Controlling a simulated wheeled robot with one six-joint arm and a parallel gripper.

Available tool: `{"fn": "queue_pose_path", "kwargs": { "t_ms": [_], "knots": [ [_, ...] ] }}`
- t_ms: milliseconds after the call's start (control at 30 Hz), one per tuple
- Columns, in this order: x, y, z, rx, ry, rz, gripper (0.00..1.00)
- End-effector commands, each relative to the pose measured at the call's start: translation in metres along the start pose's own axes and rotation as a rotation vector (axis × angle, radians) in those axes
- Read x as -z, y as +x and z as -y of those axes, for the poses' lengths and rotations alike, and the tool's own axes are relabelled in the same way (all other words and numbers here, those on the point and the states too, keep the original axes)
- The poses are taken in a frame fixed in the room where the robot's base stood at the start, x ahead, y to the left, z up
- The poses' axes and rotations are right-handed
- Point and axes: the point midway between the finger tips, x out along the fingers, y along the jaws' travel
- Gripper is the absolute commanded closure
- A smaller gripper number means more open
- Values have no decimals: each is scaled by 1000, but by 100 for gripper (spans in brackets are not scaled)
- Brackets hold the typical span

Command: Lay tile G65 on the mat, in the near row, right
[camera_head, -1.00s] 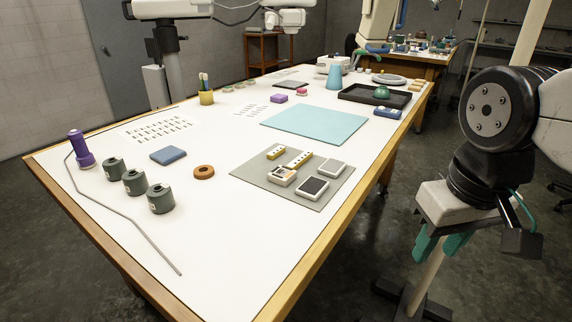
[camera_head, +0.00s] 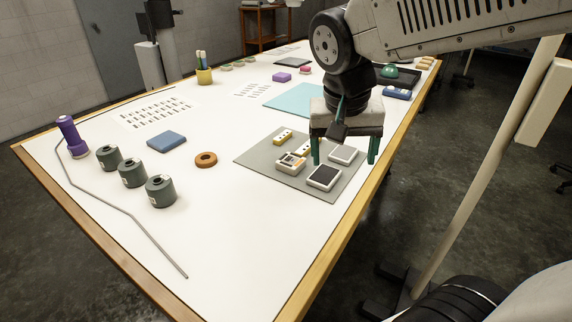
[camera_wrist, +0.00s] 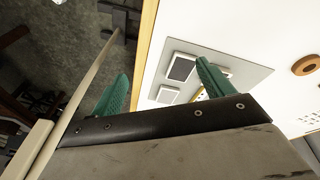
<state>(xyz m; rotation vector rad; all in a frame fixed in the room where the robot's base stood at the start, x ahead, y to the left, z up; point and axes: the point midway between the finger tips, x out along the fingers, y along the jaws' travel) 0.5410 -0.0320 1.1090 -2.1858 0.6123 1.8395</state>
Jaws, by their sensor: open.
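A grey mat (camera_head: 257,156) lies near the table's right edge and bears several small pieces. A dark-faced tile with a pale rim (camera_head: 324,178) and a light grey-faced tile (camera_head: 343,154) are on its right side. Both also show in the wrist view, dark (camera_wrist: 181,68) and light (camera_wrist: 167,94). A pale boxy piece (camera_head: 290,164) and small yellow-sided blocks (camera_head: 284,136) are on its left side. No label G65 can be read. My gripper (camera_head: 344,160) is open and empty, pointing down above the mat's right side. Its green fingers (camera_wrist: 162,72) are apart in the wrist view.
A blue sheet (camera_head: 288,101) lies beyond the mat, partly hidden by my arm. An orange ring (camera_head: 206,159), a blue block (camera_head: 166,140), grey canisters (camera_head: 161,191), a purple bottle (camera_head: 72,137) and a bent rod (camera_head: 119,220) are to the left.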

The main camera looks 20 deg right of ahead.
Motion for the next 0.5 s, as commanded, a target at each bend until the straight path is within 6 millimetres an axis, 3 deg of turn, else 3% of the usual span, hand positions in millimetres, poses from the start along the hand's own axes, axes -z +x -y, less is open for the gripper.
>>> {"fn": "queue_pose_path", "kwargs": {
  "t_ms": [100,200,400,500],
  "knots": [
    [43,16,40,-43,158,-47,20],
    [70,30,72,-56,282,-93,20],
    [99,51,117,-51,438,-155,20],
    [105,58,126,-49,473,-167,20]
  ]
}}
